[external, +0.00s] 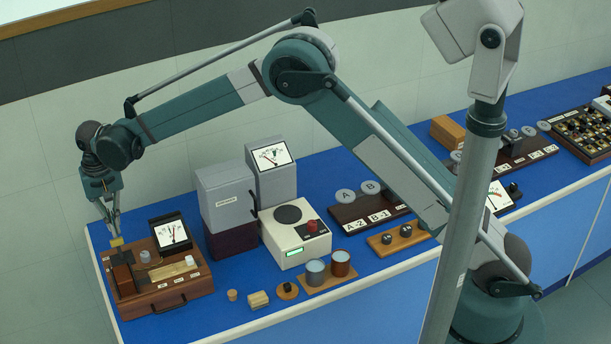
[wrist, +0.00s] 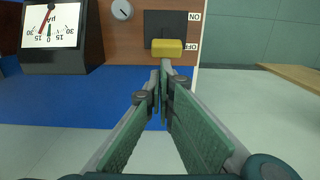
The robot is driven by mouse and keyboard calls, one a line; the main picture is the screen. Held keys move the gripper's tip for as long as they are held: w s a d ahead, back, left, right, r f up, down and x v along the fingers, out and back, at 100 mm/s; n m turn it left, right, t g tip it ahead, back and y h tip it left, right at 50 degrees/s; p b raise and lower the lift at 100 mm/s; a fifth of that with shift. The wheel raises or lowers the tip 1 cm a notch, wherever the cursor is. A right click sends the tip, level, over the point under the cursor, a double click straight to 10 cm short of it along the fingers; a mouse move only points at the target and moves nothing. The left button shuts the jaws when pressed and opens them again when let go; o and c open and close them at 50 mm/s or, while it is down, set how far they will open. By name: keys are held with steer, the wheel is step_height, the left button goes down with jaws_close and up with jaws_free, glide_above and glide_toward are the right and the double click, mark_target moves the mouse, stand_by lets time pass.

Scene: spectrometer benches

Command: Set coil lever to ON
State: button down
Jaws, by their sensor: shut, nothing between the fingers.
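The coil lever has a yellow block handle (wrist: 167,47) on a dark plate (wrist: 160,20) at the right end of the wooden instrument box (wrist: 108,45) in the wrist view. The handle sits level with the OFF label (wrist: 194,46); the ON label (wrist: 194,16) is higher in that view. In the external view the yellow handle (external: 117,242) is at the box's (external: 165,301) far left corner. My gripper (wrist: 163,75) is shut and empty, its fingertips right at the handle's edge. I cannot tell whether they touch it. In the external view my gripper (external: 115,230) is just above the handle.
The box carries a tilted meter (external: 172,234), also in the wrist view (wrist: 52,25), and a small grey knob (wrist: 122,10). A grey instrument (external: 227,197) and a cream unit with a red knob (external: 296,240) stand to the right. Bare floor lies left of the bench.

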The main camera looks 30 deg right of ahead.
mark_target(123, 243)
steer(key=shift+s+r, duration=0.1)
steer(key=shift+s, duration=0.1)
steer(key=shift+s+r+t+b, duration=0.3)
steer(key=shift+s+t+b, duration=0.25)
steer(key=shift+t+b, duration=0.15)
steer(key=shift+s+r+t+b, duration=0.25)
steer(key=shift+s+t+b, duration=0.3)
steer(key=shift+t, duration=0.25)
steer(key=s+t+b, duration=0.1)
steer(key=t, duration=0.1)
steer(key=s+r+t+b, duration=0.1)
steer(key=s+t+b, duration=0.1)
steer(key=shift+r, duration=0.2)
steer(key=shift+r, duration=0.6)
